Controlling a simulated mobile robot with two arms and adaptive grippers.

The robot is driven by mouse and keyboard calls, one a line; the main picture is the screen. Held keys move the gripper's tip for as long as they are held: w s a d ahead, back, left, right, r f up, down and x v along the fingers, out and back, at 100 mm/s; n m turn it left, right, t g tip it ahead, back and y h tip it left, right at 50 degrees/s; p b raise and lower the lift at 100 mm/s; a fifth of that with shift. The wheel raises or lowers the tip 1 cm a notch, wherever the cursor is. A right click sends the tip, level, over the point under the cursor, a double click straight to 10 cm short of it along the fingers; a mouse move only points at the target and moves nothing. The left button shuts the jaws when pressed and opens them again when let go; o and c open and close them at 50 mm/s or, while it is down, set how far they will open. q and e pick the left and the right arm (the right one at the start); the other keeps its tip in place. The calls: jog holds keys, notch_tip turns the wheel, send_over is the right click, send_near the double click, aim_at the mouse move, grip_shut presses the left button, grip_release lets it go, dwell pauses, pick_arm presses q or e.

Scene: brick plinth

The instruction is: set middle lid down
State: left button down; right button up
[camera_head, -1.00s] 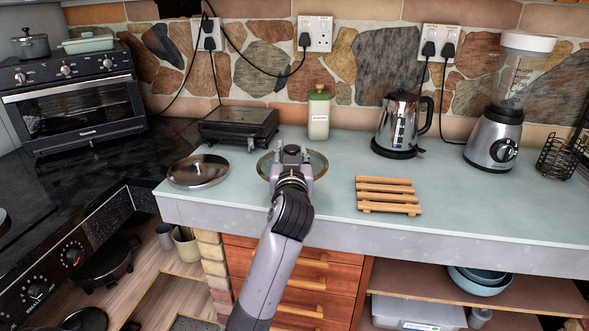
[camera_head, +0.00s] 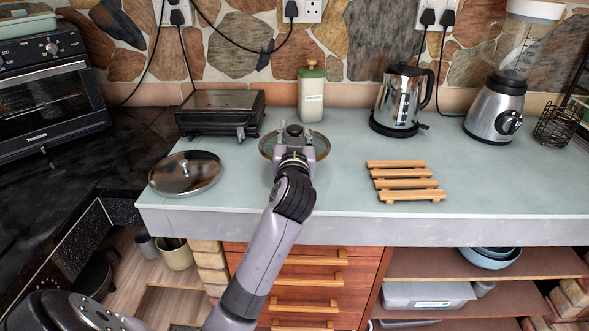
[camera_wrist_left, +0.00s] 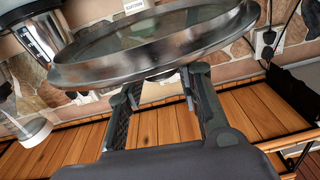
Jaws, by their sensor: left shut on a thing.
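My left gripper (camera_head: 293,133) is shut on the knob of a round glass lid (camera_head: 268,147) with a brownish metal rim. The lid is over the pale green counter, in front of the white jar; whether it touches the counter I cannot tell. In the left wrist view the lid (camera_wrist_left: 150,45) fills the upper part, just beyond my fingers (camera_wrist_left: 160,88), and the knob is largely hidden. A second, shiny metal lid (camera_head: 187,173) lies on the counter to the left. My right gripper is not in view.
A wooden slatted rack (camera_head: 405,180) lies to the right. Behind stand a dark grill (camera_head: 220,112), a white jar with a green top (camera_head: 311,93), a kettle (camera_head: 402,98) and a blender (camera_head: 497,105). The counter (camera_head: 350,190) is clear between the glass lid and the rack.

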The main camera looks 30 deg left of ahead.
pick_arm(q)
notch_tip(320, 180, down, 4)
jog(key=shift+r, duration=0.1)
notch_tip(320, 180, down, 5)
jog(key=shift+r+b, duration=0.1)
jog(key=shift+b, duration=0.35)
jog(key=shift+f, duration=0.35)
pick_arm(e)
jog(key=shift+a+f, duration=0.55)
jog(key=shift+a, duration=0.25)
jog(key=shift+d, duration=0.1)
pick_arm(q)
jog(key=shift+f, duration=0.1)
jog(key=c, duration=1.1)
grip_release()
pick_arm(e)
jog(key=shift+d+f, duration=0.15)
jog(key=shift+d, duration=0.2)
